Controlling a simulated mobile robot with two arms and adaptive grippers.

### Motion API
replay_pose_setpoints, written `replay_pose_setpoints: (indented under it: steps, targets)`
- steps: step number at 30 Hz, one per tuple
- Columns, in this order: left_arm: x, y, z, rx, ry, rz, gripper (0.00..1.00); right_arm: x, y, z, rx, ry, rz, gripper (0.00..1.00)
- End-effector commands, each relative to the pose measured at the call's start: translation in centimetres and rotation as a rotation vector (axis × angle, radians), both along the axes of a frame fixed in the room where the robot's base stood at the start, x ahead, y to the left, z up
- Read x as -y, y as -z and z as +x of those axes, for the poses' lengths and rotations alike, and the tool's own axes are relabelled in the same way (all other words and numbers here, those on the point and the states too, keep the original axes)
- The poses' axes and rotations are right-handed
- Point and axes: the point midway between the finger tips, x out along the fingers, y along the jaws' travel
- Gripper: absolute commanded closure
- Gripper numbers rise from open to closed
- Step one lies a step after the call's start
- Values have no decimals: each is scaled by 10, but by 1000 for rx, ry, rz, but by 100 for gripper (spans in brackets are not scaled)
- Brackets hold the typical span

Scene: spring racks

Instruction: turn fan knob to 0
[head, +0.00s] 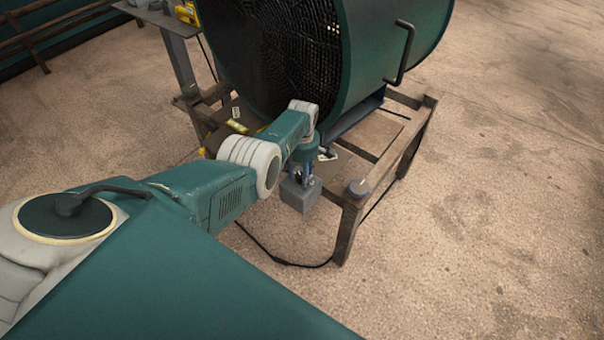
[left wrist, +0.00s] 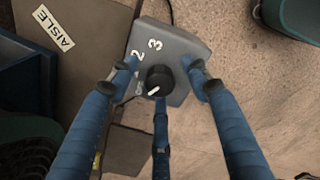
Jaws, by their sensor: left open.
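The fan knob (left wrist: 158,79) is small, round and black with a white pointer line. It sits on a grey control box (left wrist: 187,48), which also shows in the head view (head: 299,195) at the front of the fan stand. A white 2 and 3 are readable on the box; other marks at its left are partly hidden by a finger. The pointer line slants toward the lower left. My left gripper (head: 302,173) is over the box from above. In the left wrist view its blue fingers are spread around the knob, apart from it. My right gripper is not in view.
The big green drum fan (head: 395,40) rests on a wooden stand (head: 348,225). A black cable (head: 285,262) lies on the floor. A metal table (head: 165,18) stands behind left. Floor on the right is clear.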

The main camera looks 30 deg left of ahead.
Motion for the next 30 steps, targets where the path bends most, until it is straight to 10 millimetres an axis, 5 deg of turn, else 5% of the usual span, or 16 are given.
replay_pose_setpoints:
  steps: [14, 24, 30]
  targets:
    - [0, -32, 0, 3, 1, 3, 52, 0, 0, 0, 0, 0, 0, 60]
    - [3, -98, 0, 3, 1, 1, 52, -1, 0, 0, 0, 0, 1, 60]
    - [5, -117, -2, 0, 1, 0, 52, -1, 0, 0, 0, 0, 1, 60]
